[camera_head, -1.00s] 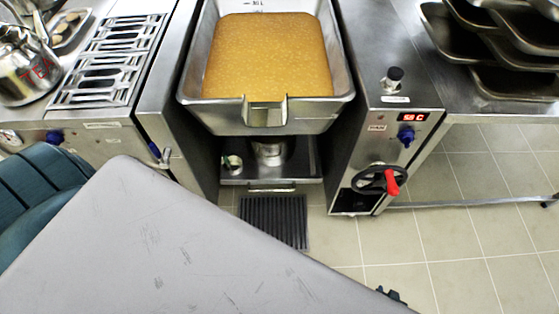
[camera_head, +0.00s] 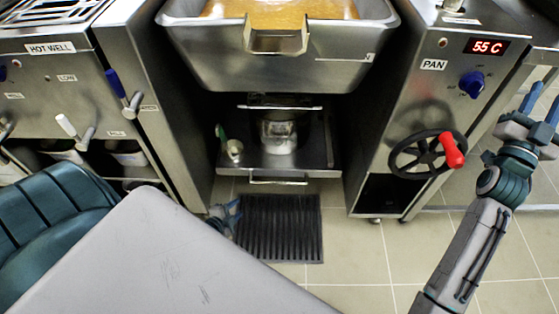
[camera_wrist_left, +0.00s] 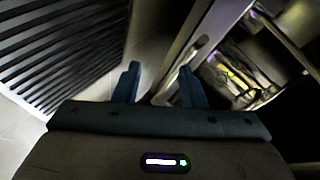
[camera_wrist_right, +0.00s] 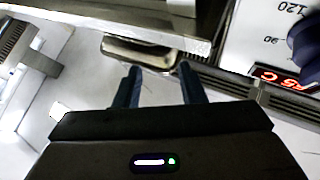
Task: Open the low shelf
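The low shelf (camera_head: 308,160) is a metal tray under the tilting pan, with a thin bar handle (camera_head: 280,182) along its front. A metal pot (camera_head: 278,136) and a small cup (camera_head: 234,150) stand on it. My left gripper (camera_head: 226,213) is low, left of the handle and beside the floor grate, apart from the handle in the head view. In the left wrist view its fingers (camera_wrist_left: 160,85) are spread and empty, with the shelf's metal front on the right. My right gripper (camera_head: 531,112) is raised at the far right; the right wrist view shows its fingers (camera_wrist_right: 160,87) apart and empty.
The pan (camera_head: 330,75) of yellow liquid hangs above the shelf. A black handwheel (camera_head: 418,158) with a red knob is on the right cabinet, near my right arm. A dark floor grate (camera_head: 280,228) lies in front. Tiled floor at right is clear.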

